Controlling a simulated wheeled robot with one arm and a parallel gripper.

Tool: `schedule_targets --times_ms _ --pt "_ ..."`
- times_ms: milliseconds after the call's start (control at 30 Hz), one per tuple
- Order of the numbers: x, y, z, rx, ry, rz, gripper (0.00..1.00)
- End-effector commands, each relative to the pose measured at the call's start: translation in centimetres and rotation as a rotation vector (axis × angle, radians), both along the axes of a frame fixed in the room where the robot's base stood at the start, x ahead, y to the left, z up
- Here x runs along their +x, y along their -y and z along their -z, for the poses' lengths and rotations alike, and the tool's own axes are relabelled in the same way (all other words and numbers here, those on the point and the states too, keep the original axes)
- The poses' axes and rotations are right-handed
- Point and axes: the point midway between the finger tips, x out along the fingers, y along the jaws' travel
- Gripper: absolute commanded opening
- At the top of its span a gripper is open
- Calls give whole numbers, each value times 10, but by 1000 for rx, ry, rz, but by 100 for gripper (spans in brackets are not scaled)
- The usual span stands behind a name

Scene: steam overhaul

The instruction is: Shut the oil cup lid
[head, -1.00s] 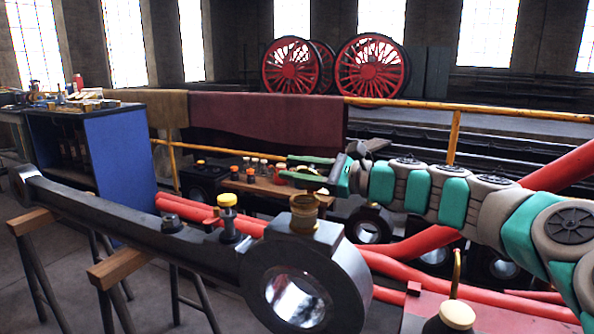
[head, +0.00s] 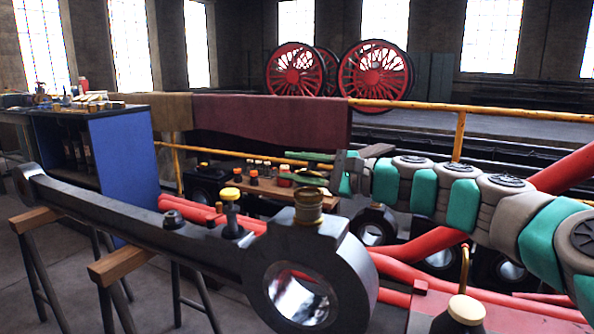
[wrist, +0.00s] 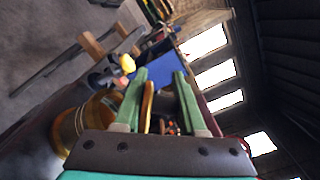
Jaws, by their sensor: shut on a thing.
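The brass oil cup (head: 308,207) stands upright on top of the big end of the dark steel rod (head: 150,222). In the wrist view the cup (wrist: 88,125) is at lower left, beside my gripper's left finger. My gripper (head: 312,168) is just above the cup, its green fingers pointing left. In the wrist view my gripper (wrist: 160,74) has a thin brass lid (wrist: 148,103) edge-on between its fingers, close to the left one. The hinge is hard to make out.
A yellow-topped fitting (head: 231,200) stands on the rod, left of the cup. A cream-topped oil can (head: 466,310) is at the lower right. Behind are red bars (head: 400,268), a small bench (head: 262,187) with bottles, and a yellow rail (head: 490,110).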

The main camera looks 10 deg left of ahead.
Motion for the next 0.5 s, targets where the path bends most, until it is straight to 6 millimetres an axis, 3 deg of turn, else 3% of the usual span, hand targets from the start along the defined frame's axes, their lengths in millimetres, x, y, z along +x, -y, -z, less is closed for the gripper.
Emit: schedule_targets --times_ms 500 --pt "-7 -2 5 -53 153 0 0"
